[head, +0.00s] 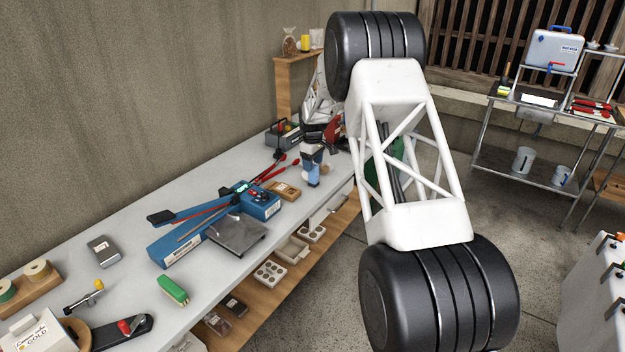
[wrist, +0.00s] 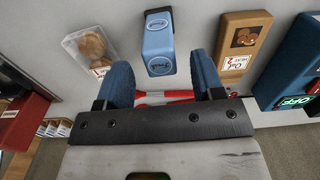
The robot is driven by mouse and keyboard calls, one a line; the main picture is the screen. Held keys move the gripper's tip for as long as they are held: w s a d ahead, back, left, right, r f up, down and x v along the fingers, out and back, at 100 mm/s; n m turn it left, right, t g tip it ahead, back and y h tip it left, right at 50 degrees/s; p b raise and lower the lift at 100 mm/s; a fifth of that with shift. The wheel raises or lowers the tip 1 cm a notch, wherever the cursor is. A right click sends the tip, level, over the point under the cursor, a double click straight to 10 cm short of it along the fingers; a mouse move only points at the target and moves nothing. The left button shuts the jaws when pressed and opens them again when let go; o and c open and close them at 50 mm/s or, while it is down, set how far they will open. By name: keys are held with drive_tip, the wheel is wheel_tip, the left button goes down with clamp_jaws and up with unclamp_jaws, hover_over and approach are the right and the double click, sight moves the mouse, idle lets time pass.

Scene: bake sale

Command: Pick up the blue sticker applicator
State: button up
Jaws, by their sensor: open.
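The blue sticker applicator (wrist: 158,50) is a light blue block with round stickers on it, standing at the upper middle of the wrist view. In the head view the applicator (head: 313,177) stands near the far end of the white table. My gripper (wrist: 164,82) is open with nothing held. Its two dark blue fingers lie to either side of the applicator's line and short of it in the wrist view. In the head view my gripper (head: 312,156) appears at the applicator, partly merged with it, so the exact gap is hard to tell.
A wooden cookie box (wrist: 240,48) stands right of the applicator, and a clear cookie pack (wrist: 90,48) left of it. Red handles (wrist: 165,97) show between my fingers. The blue heat sealer (head: 258,203) lies nearer on the table.

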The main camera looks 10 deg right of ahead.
sight(313, 173)
drive_tip(key=shift+f, duration=2.5)
drive_tip(key=c, duration=1.1)
drive_tip(key=shift+o, duration=0.2)
drive_tip(key=shift+r, duration=0.15)
drive_tip(key=shift+r, duration=0.75)
wheel_tip(313, 173, up, 2)
drive_tip(key=shift+s, duration=0.15)
drive_tip(key=s+r, duration=0.1)
drive_tip(key=s, duration=1.4)
drive_tip(key=shift+s+a, duration=0.2)
drive_tip(key=shift+s, duration=0.2)
drive_tip(key=shift+r, duration=0.1)
